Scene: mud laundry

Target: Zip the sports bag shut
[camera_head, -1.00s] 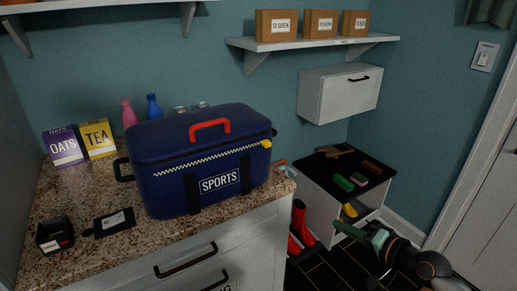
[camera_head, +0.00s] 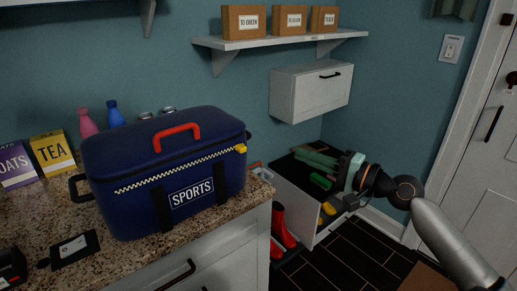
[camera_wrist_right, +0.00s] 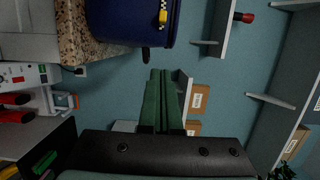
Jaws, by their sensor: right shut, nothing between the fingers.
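The dark blue sports bag (camera_head: 105,205) stands upright on the speckled counter, with its red handle on top and its lid down. A pale checkered zip line (camera_head: 160,176) runs along its front. The yellow zip pull (camera_head: 240,149) sits at the line's right end; in the right wrist view the pull (camera_wrist_right: 163,17) shows at the top. My right gripper (camera_head: 304,152) has green fingers, is shut and empty, and is to the right of the bag, apart from it. Its fingers (camera_wrist_right: 157,75) point towards the bag in the wrist view. My left gripper is not in view.
The counter (camera_head: 115,258) also holds an oats box (camera_head: 15,165), a tea box (camera_head: 52,152) and bottles. A low dark-topped cabinet (camera_head: 290,171) with small items stands right of it, near red boots (camera_head: 284,228). A wall cabinet (camera_head: 305,95) and a shelf (camera_head: 285,41) hang above.

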